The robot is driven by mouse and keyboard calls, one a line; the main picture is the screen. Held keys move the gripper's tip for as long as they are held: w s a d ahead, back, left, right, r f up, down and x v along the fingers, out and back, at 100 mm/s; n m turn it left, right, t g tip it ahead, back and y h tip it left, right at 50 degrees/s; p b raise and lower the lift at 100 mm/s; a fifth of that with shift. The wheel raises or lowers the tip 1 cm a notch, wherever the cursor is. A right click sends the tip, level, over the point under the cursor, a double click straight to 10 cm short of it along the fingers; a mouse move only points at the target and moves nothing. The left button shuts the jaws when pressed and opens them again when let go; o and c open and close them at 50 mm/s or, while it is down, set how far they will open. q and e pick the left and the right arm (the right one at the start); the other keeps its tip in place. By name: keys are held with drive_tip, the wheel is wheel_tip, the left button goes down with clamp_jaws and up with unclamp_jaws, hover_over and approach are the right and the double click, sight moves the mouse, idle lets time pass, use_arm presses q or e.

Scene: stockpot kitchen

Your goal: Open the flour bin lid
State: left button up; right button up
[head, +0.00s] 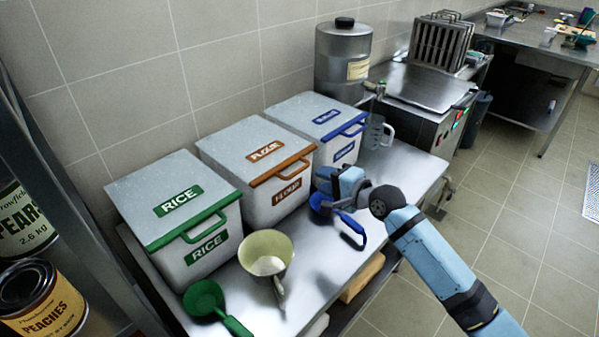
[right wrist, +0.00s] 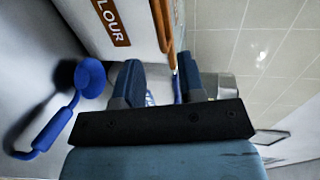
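The flour bin (head: 262,190) is a white box in the middle of a row of three. Its grey lid (head: 240,140) is shut, with an orange-brown front edge and handle (head: 284,172). In the right wrist view its label (right wrist: 112,22) and the orange handle (right wrist: 162,25) show at the top. My right gripper (head: 326,180) is just right of the flour bin's front, near the bin's right side. In the right wrist view its two fingers (right wrist: 158,78) are apart, and the handle's end shows beyond the gap. I cannot tell whether they touch it. My left gripper is not in view.
A blue scoop (head: 352,232) lies under my right gripper. The rice bin (head: 210,240) stands left and a blue-trimmed bin (head: 320,112) right. A clear jug (head: 374,134) stands at the right.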

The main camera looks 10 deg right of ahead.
sight(301, 171)
drive_tip(key=x, duration=0.9)
drive_tip(key=shift+s, duration=0.1)
clamp_jaws()
